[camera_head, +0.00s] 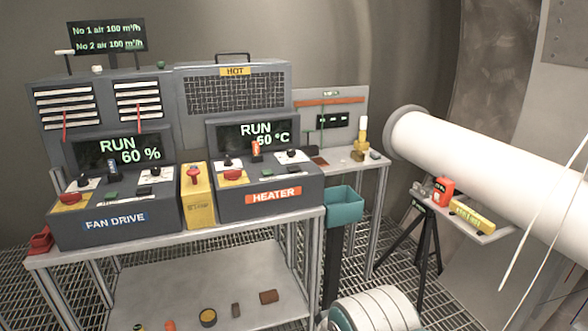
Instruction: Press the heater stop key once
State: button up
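The heater control box (270,197) stands on the right part of the steel bench, with an orange HEATER label (273,195) on its front. Its display (254,132) reads RUN and 60 °C in pale green. On its sloping top are a red mushroom button (233,175) on a yellow plate, black knobs (291,154) and an upright orange-and-dark piece (256,150). Small flat keys lie among these, but they are too small to tell which is the stop key. My gripper is not in view.
The fan drive box (118,221), reading RUN 60 %, stands left, with a yellow box (198,196) between the two. A teal bin (343,206) stands right of the bench. A tripod shelf (470,222) and white pipe (480,165) fill the right. A ribbed white cylinder (375,311) is low in front.

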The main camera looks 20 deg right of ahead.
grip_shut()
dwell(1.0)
